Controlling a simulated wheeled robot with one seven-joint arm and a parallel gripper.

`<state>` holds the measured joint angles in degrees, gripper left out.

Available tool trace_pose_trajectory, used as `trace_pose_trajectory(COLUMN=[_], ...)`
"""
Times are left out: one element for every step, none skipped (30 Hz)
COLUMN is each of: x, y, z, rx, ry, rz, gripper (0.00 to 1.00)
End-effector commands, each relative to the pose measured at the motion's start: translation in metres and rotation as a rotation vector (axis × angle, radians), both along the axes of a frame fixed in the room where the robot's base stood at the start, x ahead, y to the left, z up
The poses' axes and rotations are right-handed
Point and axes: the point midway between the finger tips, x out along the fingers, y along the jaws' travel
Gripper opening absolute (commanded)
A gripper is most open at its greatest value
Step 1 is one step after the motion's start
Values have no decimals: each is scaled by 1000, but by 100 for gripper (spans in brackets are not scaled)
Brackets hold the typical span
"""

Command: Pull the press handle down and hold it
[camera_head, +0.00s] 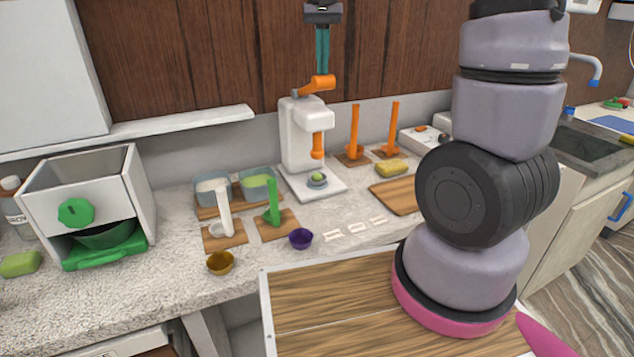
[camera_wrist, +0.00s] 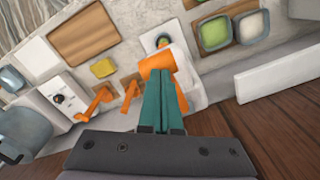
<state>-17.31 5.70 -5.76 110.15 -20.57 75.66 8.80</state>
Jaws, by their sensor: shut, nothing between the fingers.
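The press (camera_head: 301,140) is a white upright machine on a white base at the back of the counter. My gripper (camera_head: 322,72) points down from above, with teal fingers shut and empty. The fingertips (camera_wrist: 162,74) are right at the orange handle in both views; whether they touch it I cannot tell.
Two orange stand tools (camera_head: 354,133) on wooden bases are right of the press. Two tubs (camera_head: 257,184), a white and a green scoop (camera_head: 272,203), and purple (camera_head: 301,238) and golden bowls (camera_head: 220,262) are to the left and front. A white shelf (camera_head: 180,123) runs along the back wall.

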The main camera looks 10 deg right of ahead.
Motion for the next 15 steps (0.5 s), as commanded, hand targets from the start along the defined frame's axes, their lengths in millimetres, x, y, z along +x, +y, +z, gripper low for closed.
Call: trace_pose_trajectory(x=[0, 0, 0, 0, -1, -1, -2, -2, -3, -3, -3, -4, -5, -5, -5], y=[0, 0, 0, 0, 0, -1, -1, -1, -1, -1, -1, -1, -1, -1, -1], z=[0, -1, -2, -2, -3, -5, -7, -8, -10, -12, -14, -16, -18, -19, -21], rx=[-1, -1, -1, -1, -1, -2, -2, -1, -2, -2, -2, -2, -2, -2, -1], ry=[0, 0, 0, 0, 0, 2, 2, 3, 2, 1, 1, 2, 2, 2, 0], rz=[0, 0, 0, 0, 0, 0, 0, 0, 0, 1, 1, 1, 1, 1, 1], gripper=[0, 0, 0, 0, 0, 0, 0, 0, 0, 0, 0, 0, 0, 0, 0])
